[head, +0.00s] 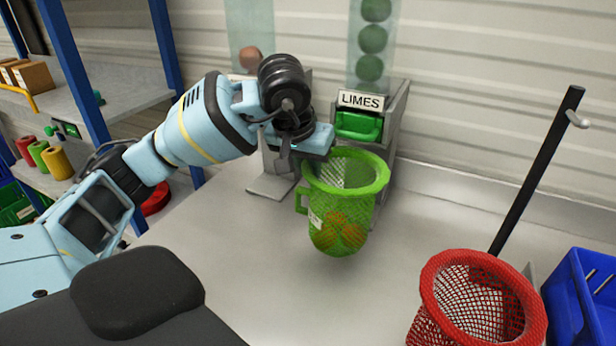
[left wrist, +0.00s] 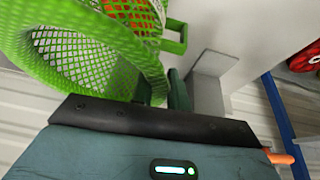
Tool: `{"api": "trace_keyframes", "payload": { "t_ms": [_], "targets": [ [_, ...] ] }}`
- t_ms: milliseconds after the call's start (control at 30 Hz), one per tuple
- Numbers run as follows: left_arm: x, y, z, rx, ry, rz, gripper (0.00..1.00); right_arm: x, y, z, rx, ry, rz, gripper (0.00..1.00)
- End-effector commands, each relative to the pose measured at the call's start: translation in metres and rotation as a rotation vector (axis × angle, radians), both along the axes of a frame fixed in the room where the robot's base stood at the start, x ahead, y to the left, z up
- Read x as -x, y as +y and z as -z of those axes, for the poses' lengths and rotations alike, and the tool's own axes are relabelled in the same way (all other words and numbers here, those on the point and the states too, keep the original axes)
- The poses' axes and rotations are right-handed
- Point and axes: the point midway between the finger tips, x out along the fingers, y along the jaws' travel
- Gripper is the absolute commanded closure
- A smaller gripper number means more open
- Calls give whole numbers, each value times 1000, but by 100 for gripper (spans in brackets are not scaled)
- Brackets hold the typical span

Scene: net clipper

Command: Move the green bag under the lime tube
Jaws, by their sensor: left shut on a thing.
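The green bag (head: 347,203) is a mesh net with a thick green rim and a side handle, and orange things show inside it. My left gripper (head: 318,150) is shut on its rim at the upper left. In the left wrist view the gripper (left wrist: 162,90) holds the rim of the green bag (left wrist: 75,55). The bag hangs upright in front of the lime tube (head: 372,45), a clear tube with green limes above a LIMES label and a green dispenser part (head: 358,126). The bag hides the dispenser's lower part. My right gripper is not in view.
Another clear tube (head: 248,25) with a brownish round item stands left of the lime tube, partly behind my arm. A red mesh basket (head: 475,300), a black pole (head: 537,170) and a blue crate (head: 580,300) are at the right. The grey table (head: 270,280) is clear in front.

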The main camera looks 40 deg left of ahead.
Motion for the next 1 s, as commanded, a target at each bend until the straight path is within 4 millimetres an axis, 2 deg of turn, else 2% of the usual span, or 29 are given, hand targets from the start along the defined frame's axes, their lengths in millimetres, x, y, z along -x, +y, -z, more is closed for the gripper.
{"api": "trace_keyframes", "payload": {
  "t_ms": [300,600,867,900,1000],
  "targets": [
    [-9,6,1,1,-1,-1,100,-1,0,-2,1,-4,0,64],
    [-8,6,31,0,-2,0,100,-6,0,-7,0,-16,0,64],
    [-9,6,36,0,-3,0,100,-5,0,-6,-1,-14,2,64],
    [-8,6,36,0,-1,0,82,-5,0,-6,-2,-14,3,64],
    [-8,6,36,0,-1,0,69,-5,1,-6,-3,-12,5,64]
  ]
}}
